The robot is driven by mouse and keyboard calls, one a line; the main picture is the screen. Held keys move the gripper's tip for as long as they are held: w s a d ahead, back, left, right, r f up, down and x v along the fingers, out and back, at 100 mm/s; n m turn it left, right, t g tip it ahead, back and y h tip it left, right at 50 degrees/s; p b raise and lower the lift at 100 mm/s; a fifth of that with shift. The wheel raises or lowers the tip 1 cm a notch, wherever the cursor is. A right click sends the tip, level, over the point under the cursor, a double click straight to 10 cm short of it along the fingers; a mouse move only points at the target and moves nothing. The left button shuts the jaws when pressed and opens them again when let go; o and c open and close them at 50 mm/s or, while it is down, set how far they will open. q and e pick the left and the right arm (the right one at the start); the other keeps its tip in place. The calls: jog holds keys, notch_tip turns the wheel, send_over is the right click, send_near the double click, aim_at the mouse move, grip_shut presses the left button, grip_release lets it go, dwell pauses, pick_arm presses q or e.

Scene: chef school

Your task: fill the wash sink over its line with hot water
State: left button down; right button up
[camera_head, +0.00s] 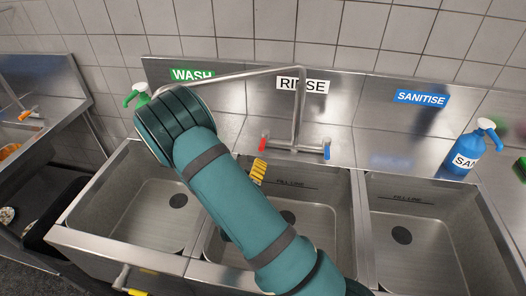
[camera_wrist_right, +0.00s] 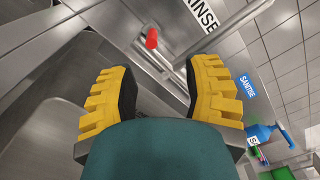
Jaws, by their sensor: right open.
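The wash sink (camera_head: 130,215) is the left basin, below the green WASH label (camera_head: 192,75). No water shows in it; its dark drain (camera_head: 178,201) is visible, and its fill line is not. The tap (camera_head: 298,115) stands behind the middle basin, its spout (camera_head: 235,76) swung left toward the wash side; the spout's end is hidden behind my arm. Its red handle (camera_head: 263,140) is at left and its blue handle (camera_head: 327,149) at right. My right gripper (camera_head: 258,170) is open and empty just below the red handle. In the right wrist view, the red handle (camera_wrist_right: 152,38) lies beyond the gap between the yellow fingers (camera_wrist_right: 158,75).
The rinse basin (camera_head: 330,215) and sanitise basin (camera_head: 420,260) stand to the right, both showing fill lines and no water. A tiled wall (camera_head: 240,25) closes the back.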

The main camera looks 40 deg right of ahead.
aim_at(262, 143)
jog(key=x, duration=0.4)
jog(key=f+x, duration=0.1)
jog(key=x, duration=0.4)
jog(key=f+x, duration=0.1)
jog(key=x, duration=0.3)
jog(key=shift+w+d, duration=0.2)
jog(key=shift+d, duration=0.15)
grip_shut()
